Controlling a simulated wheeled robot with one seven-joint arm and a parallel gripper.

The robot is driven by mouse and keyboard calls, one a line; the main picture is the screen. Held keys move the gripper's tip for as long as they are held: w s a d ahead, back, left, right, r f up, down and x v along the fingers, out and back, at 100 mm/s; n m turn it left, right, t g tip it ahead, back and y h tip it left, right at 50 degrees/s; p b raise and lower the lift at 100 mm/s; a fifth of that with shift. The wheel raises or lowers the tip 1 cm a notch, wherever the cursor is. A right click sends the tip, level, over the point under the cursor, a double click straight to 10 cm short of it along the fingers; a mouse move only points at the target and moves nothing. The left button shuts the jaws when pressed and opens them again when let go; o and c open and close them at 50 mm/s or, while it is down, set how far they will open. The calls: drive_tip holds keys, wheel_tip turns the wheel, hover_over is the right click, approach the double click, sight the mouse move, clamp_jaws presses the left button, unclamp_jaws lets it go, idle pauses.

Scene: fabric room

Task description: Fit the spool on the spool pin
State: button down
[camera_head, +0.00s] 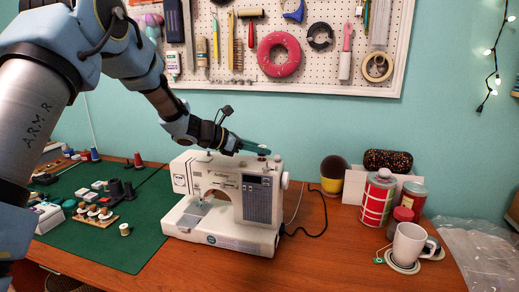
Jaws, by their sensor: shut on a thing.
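The white sewing machine (225,200) stands on the table at the centre. My gripper (264,150) reaches over the right part of its top from the upper left. The teal and dark fingers are shut, with their tips just above the machine's top.
A green mat (110,245) with a spool rack (95,217) and a loose pale spool (124,229) lies left of the machine. A red-white tin (377,199), a mug (408,244) and a yellow-black cup (332,172) stand right. Bare table (330,255) lies at front right.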

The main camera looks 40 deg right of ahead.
drive_tip(key=shift+f+b, duration=0.35)
drive_tip(key=shift+f, duration=0.25)
drive_tip(key=c, duration=0.5)
unclamp_jaws()
drive_tip(key=b+v, duration=0.3)
drive_tip(key=v, duration=0.7)
drive_tip(key=shift+a+r, duration=0.2)
drive_tip(key=shift+a, duration=0.2)
